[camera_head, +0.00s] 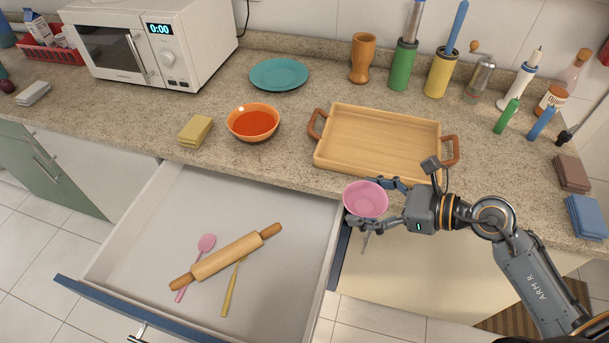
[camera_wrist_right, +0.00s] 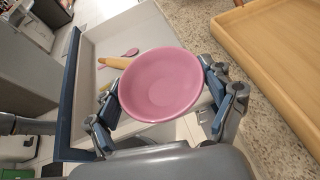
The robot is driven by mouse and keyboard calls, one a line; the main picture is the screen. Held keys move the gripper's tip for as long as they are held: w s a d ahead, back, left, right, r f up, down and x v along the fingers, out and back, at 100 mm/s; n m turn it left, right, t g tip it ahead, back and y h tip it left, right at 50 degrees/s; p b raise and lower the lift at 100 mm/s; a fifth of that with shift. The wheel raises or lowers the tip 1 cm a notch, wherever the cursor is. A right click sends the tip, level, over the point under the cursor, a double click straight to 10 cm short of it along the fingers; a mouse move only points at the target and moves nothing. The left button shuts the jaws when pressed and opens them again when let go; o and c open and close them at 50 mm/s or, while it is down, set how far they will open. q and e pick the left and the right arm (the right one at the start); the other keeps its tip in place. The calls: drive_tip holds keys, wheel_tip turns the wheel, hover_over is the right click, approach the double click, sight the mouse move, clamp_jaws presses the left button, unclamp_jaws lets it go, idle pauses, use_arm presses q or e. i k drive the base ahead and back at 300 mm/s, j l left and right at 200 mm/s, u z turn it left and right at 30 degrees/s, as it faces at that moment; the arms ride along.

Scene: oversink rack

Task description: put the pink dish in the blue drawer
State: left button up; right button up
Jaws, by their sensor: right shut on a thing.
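The pink dish (camera_head: 366,199) is a small round bowl, held upright between the fingers of my right gripper (camera_head: 386,204), at the right side of the open drawer. My right gripper is shut on it; the dish also shows in the right wrist view (camera_wrist_right: 161,84) between both fingers (camera_wrist_right: 162,108). The blue drawer (camera_head: 100,296) is pulled open, with a blue front and a pale interior. In it lie a wooden rolling pin (camera_head: 227,256), a pink spoon (camera_head: 206,243) and a yellow utensil (camera_head: 231,288). My left gripper is not in view.
A wooden tray (camera_head: 380,108) with brown handles lies on the counter behind the dish. The drawer's rear and right parts are bare.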

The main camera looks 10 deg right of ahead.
sight(231, 215)
drive_tip(key=i+j, duration=0.1)
drive_tip(key=j, duration=0.3)
drive_tip(key=i+j, duration=0.15)
drive_tip(key=j, duration=0.2)
drive_tip(key=i+j, duration=0.1)
drive_tip(key=j, duration=0.3)
drive_tip(key=i+j, duration=0.1)
drive_tip(key=j, duration=0.25)
drive_tip(key=i+j, duration=0.15)
drive_tip(key=j, duration=0.25)
drive_tip(key=i+j+z, duration=0.1)
drive_tip(key=j, duration=0.5)
drive_tip(key=i+j+z, duration=0.1)
drive_tip(key=j, duration=0.5)
drive_tip(key=i+j+z, duration=0.1)
drive_tip(key=j, duration=0.5)
drive_tip(key=i+j+z, duration=0.1)
drive_tip(key=j, duration=0.55)
drive_tip(key=i+z, duration=0.1)
drive_tip(key=z, duration=1.6)
